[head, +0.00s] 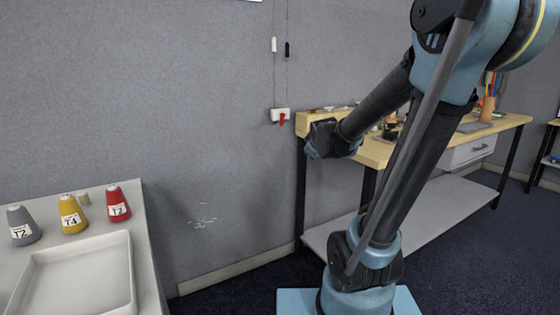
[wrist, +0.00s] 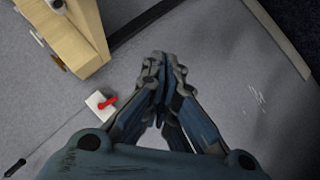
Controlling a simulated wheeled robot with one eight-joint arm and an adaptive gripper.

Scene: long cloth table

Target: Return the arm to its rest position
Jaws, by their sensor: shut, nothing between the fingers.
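My gripper (wrist: 162,68) shows in the wrist view with its fingers together and nothing between them. In the head view my arm rises from its base at the lower right and bends over at the top. Its dark outer end (head: 333,139) hangs in front of the near end of the wooden workbench (head: 375,152). The fingers are too small and dark to make out there. The wrist view looks toward the grey wall (wrist: 215,60) and the red-levered switch box (wrist: 101,103).
A pale table (head: 148,255) at left holds a white tray (head: 128,262) and grey (head: 22,225), yellow (head: 72,213) and red (head: 118,204) cones. The switch box (head: 281,115) is on the wall left of the workbench. Floor is clear between table and workbench.

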